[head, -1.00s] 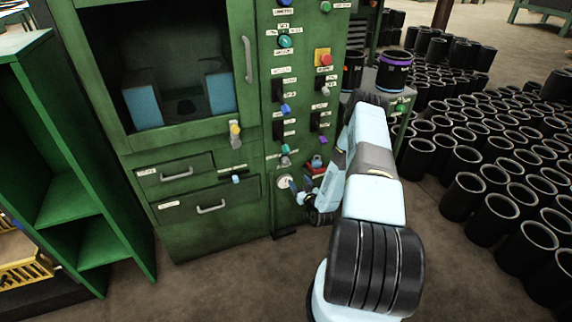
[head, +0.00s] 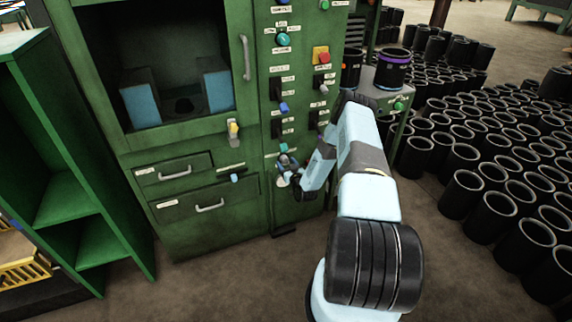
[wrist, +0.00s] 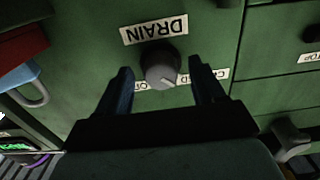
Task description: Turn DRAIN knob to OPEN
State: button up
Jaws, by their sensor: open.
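The DRAIN knob (wrist: 160,68) is a round grey knob with a dark base on the green panel. A pale line on its face points down and to the right in the wrist view. The white DRAIN label (wrist: 154,30) appears upside down above it. Two smaller labels flank the knob, partly covered by it and my fingers, and I cannot read them fully. My gripper (wrist: 165,88) is open, with one finger on each side of the knob and visible gaps between. It also shows against the lower panel in the head view (head: 291,171).
Another lever (wrist: 291,138) is at lower right. The green cabinet (head: 200,240) fills the left. Many black sleeves (head: 480,160) stand on the floor to the right.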

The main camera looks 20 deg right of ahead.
jog(key=shift+w, duration=0.4)
jog(key=shift+d, duration=0.1)
jog(key=c, duration=1.1)
